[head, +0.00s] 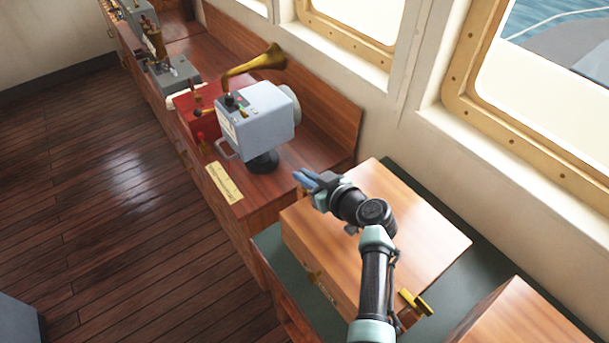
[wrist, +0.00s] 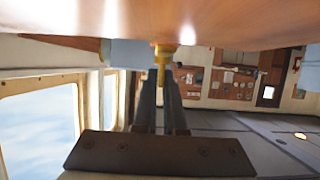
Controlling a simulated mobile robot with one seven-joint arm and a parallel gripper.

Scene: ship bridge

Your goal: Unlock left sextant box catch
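The wooden sextant box (head: 425,240) stands on the green-topped cabinet in the head view. A brass catch (head: 416,302) shows at its right side, and a brass fitting (head: 314,276) on its front face. The left catch is not visible in the head view; my gripper (head: 308,179) is over that far-left side of the box. In the wrist view the wood of the box fills the top, and a brass piece (wrist: 162,58), apparently the left catch, shows at the fingertips of my gripper (wrist: 161,88). A narrow gap separates the fingers; contact with the brass is unclear.
A grey instrument (head: 262,115) and a brass horn (head: 255,66) stand on the wooden console just beyond my gripper. Another wooden box (head: 525,318) is at the lower right. Windows (head: 540,90) line the right wall.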

